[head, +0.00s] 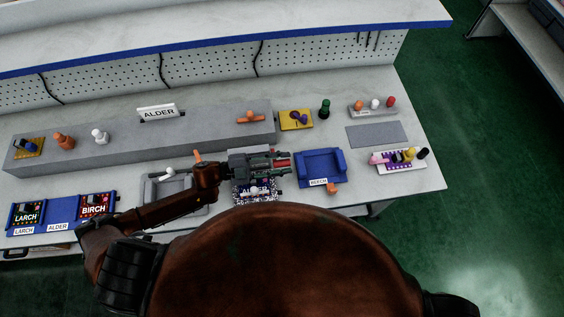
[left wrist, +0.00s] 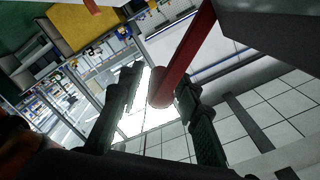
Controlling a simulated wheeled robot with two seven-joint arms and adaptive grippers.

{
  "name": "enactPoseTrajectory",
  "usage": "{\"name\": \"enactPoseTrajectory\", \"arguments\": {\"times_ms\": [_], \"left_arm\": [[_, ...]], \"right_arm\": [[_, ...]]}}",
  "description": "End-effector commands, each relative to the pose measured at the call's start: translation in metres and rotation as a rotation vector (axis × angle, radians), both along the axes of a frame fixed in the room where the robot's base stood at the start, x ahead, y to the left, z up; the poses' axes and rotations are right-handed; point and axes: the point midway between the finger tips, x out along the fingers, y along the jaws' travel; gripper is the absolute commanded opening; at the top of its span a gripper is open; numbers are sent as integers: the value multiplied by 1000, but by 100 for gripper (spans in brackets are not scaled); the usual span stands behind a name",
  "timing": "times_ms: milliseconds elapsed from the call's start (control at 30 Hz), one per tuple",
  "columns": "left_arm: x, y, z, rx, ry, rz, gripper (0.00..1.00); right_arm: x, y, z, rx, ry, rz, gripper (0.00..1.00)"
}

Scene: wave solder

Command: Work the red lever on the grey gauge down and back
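The red lever (left wrist: 185,60) runs down from the upper right in the left wrist view, and its rounded end lies between my left gripper's fingers (left wrist: 155,105). The lever's end is close to the right-hand finger; a bright gap separates it from the left-hand finger. A dark grey body (left wrist: 275,25), probably the grey gauge, fills the upper right corner there. The gripper and arm hide much of the gauge. My right gripper is not in view.
A blue tray labelled BEECH (head: 321,165) stands just right of the gripper. A grey tray (head: 170,190) lies left, under my arm. A long grey raised block (head: 190,135) runs behind. A bare grey mat (head: 376,135) lies at the right.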

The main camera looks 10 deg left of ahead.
Motion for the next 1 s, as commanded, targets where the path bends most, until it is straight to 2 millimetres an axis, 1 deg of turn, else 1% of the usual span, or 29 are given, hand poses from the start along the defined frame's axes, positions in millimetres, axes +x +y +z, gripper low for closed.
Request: {"name": "enactPoseTrajectory", "arguments": {"times_ms": [33,67,200,400,767,867,1000], "left_arm": [[0,0,0,0,0,0,26],[0,0,0,0,0,0,24],[0,0,0,-1,0,-1,15],[0,0,0,-1,0,-1,1],[0,0,0,0,-2,-1,0],[-3,-1,-6,13,-44,0,0],[-10,-3,-24,61,-200,1,0]], "right_arm": [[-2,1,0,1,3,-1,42],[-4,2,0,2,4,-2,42],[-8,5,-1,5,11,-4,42],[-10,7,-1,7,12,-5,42],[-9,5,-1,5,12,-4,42],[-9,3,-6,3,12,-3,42],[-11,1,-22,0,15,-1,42]]}}
